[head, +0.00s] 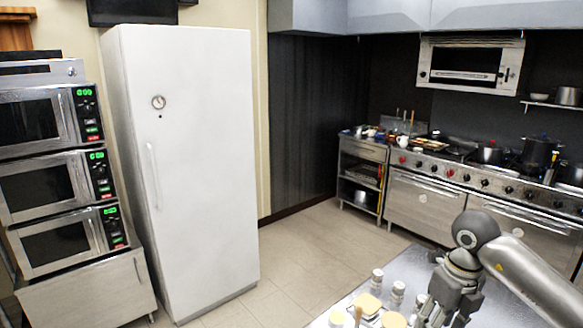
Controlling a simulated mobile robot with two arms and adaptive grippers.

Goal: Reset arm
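My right arm comes in from the right edge of the head view. My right gripper (444,312) points down over the metal counter at the bottom of the view. Its fingertips are near the bottom edge, and I cannot tell whether they are open or shut. No object clearly shows between the fingers. My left arm and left gripper are not in view.
Small jars (376,278) and tan-topped items (369,303) stand on the metal counter (410,262), left of my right gripper. A tall white fridge (205,180), stacked microwaves (45,187) and a stove range (425,205) stand around. The tiled floor (300,255) between is clear.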

